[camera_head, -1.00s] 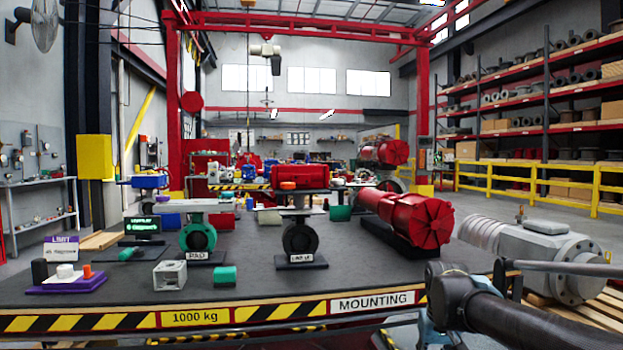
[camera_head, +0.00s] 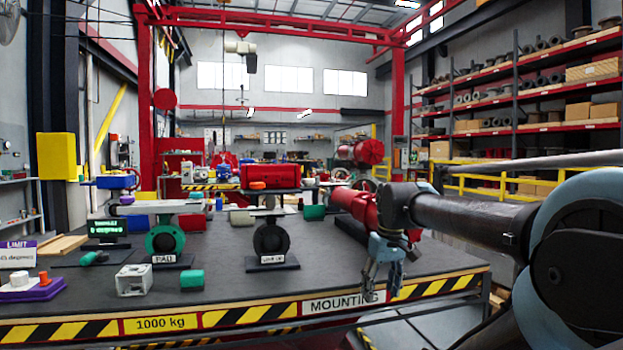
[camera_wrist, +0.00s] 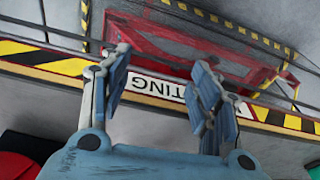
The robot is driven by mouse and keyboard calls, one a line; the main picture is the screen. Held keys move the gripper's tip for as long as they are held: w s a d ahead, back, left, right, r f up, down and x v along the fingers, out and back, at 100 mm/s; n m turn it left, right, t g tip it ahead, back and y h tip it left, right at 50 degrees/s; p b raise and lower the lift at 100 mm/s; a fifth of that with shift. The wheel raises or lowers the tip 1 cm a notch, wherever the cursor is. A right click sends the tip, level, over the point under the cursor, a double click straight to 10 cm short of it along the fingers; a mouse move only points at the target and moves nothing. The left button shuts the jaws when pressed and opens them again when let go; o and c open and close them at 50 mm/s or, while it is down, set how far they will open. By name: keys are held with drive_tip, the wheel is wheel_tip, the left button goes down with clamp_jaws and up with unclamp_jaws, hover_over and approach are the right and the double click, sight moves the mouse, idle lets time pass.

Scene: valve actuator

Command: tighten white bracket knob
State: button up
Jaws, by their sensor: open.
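A white bracket block (camera_head: 135,280) with a round opening stands near the front edge of the table. A white knob (camera_head: 19,280) sits on a purple base (camera_head: 35,291) at the left edge of the head view, beside an orange knob. I cannot tell which of these is the bracket knob. My gripper (camera_head: 383,283) is open and empty, pointing down at the table's front edge by the MOUNTING label, far to the right of both. In the wrist view my gripper (camera_wrist: 158,88) shows spread fingers with nothing between them.
The dark table (camera_head: 225,285) has a yellow-black striped front edge. A black valve (camera_head: 271,239), a green valve (camera_head: 165,238) and a green block (camera_head: 192,280) stand on it. A red cylinder (camera_head: 355,206) lies behind my gripper. The front middle is fairly clear.

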drive_tip(key=w+a+r+n+y, duration=0.1)
drive_tip(key=w+a+r+n, duration=0.15)
drive_tip(key=w+r, duration=0.45)
drive_tip(key=w+a+r+n+g, duration=0.1)
drive_tip(key=w+r+n, duration=0.2)
drive_tip(key=r, duration=0.7)
drive_tip(key=w+a+r+n+y, duration=0.1)
drive_tip(key=w+a+r+n, duration=0.1)
drive_tip(key=w+r, duration=0.5)
wheel_tip(320, 180, up, 19)
drive_tip(key=n+g+y, duration=0.2)
drive_tip(key=n, duration=0.8)
hover_over(308, 183)
drive_tip(key=w+d, duration=0.5)
drive_tip(key=d, duration=0.2)
drive_tip(key=shift+m+h, duration=0.25)
drive_tip(key=shift+h, duration=0.05)
drive_tip(key=x, duration=1.6)
drive_tip(key=shift+s+a+f, duration=0.15)
drive_tip(key=shift+s+f, duration=0.05)
drive_tip(key=c, duration=1)
